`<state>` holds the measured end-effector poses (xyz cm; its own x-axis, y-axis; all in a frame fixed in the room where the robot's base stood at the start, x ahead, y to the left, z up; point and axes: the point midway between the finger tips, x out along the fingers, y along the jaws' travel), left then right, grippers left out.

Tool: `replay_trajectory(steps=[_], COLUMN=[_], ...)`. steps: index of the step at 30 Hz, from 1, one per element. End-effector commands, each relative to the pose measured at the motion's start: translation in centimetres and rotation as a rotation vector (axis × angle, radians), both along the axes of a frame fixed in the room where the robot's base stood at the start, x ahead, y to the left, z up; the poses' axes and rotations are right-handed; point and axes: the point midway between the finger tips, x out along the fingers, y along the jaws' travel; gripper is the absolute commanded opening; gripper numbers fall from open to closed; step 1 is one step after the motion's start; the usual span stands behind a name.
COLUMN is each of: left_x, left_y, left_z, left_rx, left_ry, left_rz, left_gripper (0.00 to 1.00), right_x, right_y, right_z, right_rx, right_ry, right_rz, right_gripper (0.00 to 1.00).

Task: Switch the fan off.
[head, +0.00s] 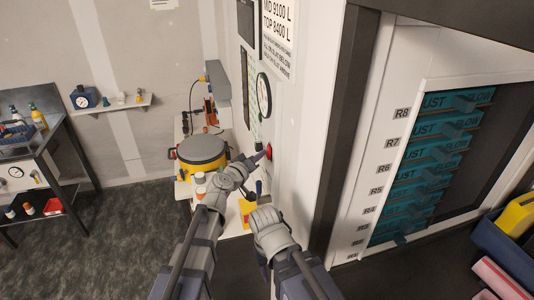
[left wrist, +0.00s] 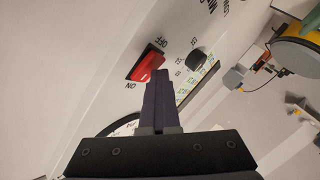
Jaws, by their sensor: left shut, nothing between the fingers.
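The red rocker switch (head: 269,151) is on the white wall panel, right of centre in the head view. In the left wrist view the red switch (left wrist: 147,67) sits in a dark frame between the printed words OFF, above it, and ON, below it. I cannot tell which side is pressed in. My left gripper (head: 262,155) is shut and empty, its tip at the switch; in the left wrist view the fingertips (left wrist: 158,76) overlap the switch's lower right edge. Contact is unclear. My right gripper (head: 258,188) is lower, away from the switch, its fingers too small to judge. No fan is recognisable.
A black knob (left wrist: 195,57) sits beside the switch. A round gauge (head: 264,95) is on the wall above it. A yellow drum with a grey lid (head: 203,150) stands left of my left gripper. Teal slotted trays (head: 430,170) fill the opening at right.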

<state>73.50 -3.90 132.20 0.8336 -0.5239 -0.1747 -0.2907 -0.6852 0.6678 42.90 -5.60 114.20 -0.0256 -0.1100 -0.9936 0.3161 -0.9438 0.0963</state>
Motion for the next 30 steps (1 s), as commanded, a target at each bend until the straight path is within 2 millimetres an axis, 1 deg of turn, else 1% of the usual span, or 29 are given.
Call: replay_trajectory(steps=[1,5,14,17,20,30], left_x=[0.0,-0.1,-0.1,-0.2,-0.4,-1.0], left_y=[-0.3,0.2,0.4,0.8,1.5,4.7], left_z=[0.1,0.2,0.2,0.2,0.3,0.8], left_rx=[-0.003,-0.002,0.000,0.000,0.002,0.003], left_ry=[0.003,0.003,0.001,0.001,0.002,0.001], left_rz=[-0.010,-0.009,-0.006,-0.005,-0.004,-0.001], left_gripper=[0.00,0.00,0.00,0.00,0.00,0.00], right_x=[0.0,0.0,0.0,0.0,0.0,0.0], right_y=[0.0,0.0,0.0,0.0,0.0,0.0], right_z=[0.2,0.2,0.2,0.3,0.4,0.9], right_rx=[0.000,0.000,0.000,0.000,0.000,0.000], right_ry=[0.000,0.000,0.000,0.000,0.000,0.000], right_rz=[0.000,0.000,0.000,0.000,0.000,0.000], right_gripper=[0.50,0.50,0.50,0.50,0.50,0.50])
